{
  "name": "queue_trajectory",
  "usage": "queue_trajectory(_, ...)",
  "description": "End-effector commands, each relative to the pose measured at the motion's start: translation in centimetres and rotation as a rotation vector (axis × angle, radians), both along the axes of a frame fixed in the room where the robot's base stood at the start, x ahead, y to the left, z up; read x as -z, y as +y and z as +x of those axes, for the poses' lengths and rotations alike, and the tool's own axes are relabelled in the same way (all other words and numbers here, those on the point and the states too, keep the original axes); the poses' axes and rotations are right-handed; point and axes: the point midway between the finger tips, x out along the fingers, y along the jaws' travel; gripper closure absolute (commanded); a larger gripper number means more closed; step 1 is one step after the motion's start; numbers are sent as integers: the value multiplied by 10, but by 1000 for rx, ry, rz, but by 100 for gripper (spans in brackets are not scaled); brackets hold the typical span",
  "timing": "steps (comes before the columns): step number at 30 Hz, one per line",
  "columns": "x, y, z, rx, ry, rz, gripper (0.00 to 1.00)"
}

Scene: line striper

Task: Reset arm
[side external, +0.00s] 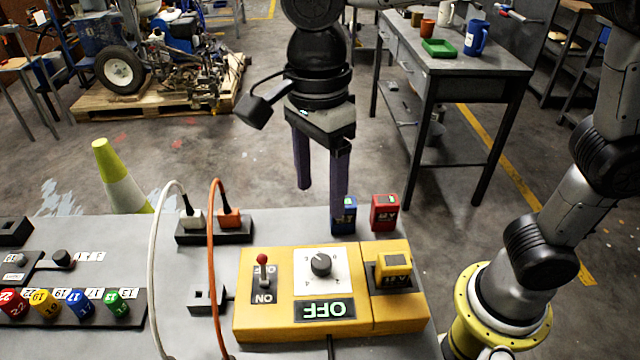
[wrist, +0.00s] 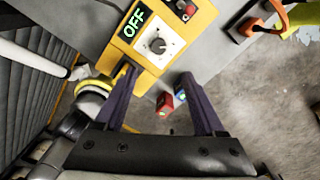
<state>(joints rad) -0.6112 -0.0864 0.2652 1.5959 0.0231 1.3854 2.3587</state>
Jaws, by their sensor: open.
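My gripper (side external: 320,190) is open and empty, with its two dark purple fingers pointing down above the far edge of the grey table (side external: 120,338). In the wrist view the fingers (wrist: 158,82) are spread apart. A blue battery (side external: 343,216) and a red battery (side external: 384,212) stand side by side at the table's far edge. One fingertip overlaps the blue one in the side view; I cannot tell whether they touch. The yellow control box (side external: 270,328) has a red-tipped lever, a dial and a display reading OFF. A yellow battery (side external: 393,265) sits in its right part.
A power strip (side external: 213,236) holds a white and an orange plug, whose cables loop up over the table. Several coloured knobs (side external: 48,304) sit at the left. A cone (side external: 120,180) stands behind. A workbench (side external: 450,62) with cups is at the back right.

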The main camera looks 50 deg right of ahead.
Motion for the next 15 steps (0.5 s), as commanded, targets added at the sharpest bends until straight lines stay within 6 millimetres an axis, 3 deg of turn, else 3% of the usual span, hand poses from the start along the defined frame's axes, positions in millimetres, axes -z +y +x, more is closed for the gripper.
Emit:
queue_trajectory(4, -22, -32, 5, 90, -55, 34, 28)
queue_trajectory(8, -36, -82, -10, 164, -122, 61, 28)
queue_trajectory(12, -37, -125, -34, 29, -219, 65, 28)
queue_trajectory(15, -32, -146, -50, -115, -283, 44, 28)
